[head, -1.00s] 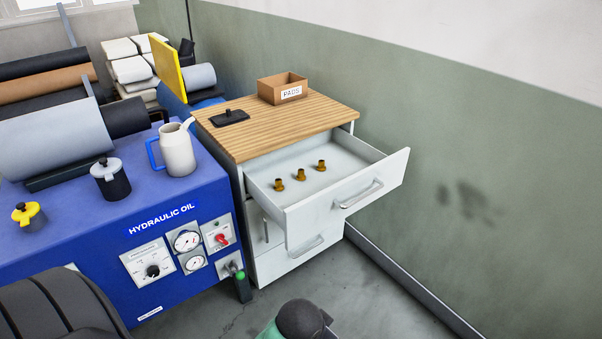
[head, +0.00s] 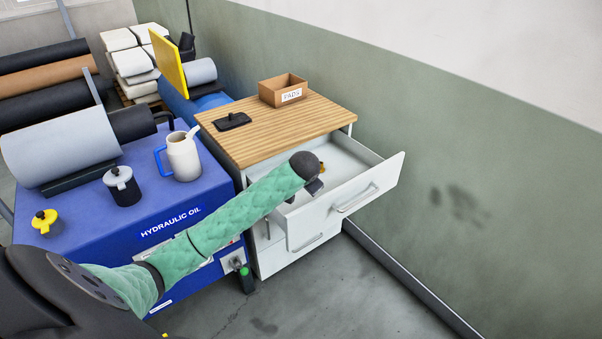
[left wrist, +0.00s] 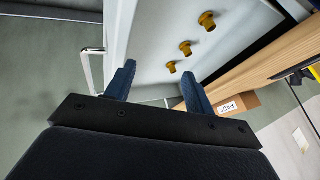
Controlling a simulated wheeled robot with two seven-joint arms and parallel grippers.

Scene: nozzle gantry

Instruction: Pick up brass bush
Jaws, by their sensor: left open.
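Several brass bushes stand in a row on the floor of the open drawer (head: 345,163). In the head view only one bush (head: 322,167) shows, partly, beside my wrist; my arm hides the others. In the left wrist view three bushes show: a near one (left wrist: 171,67), a middle one (left wrist: 185,48) and a far one (left wrist: 207,21). My left gripper (head: 316,187) is over the drawer. In the left wrist view its two dark blue fingers (left wrist: 158,84) are apart with nothing between them, and the near bush is beyond the fingertips. My right gripper is not in view.
A wood-topped cabinet (head: 283,122) holds the drawer, with a cardboard PADS box (head: 283,89) and a black item (head: 232,121) on top. A blue hydraulic oil unit (head: 95,225) with a jug (head: 183,157) stands left. The drawer handle (head: 357,198) sticks out in front.

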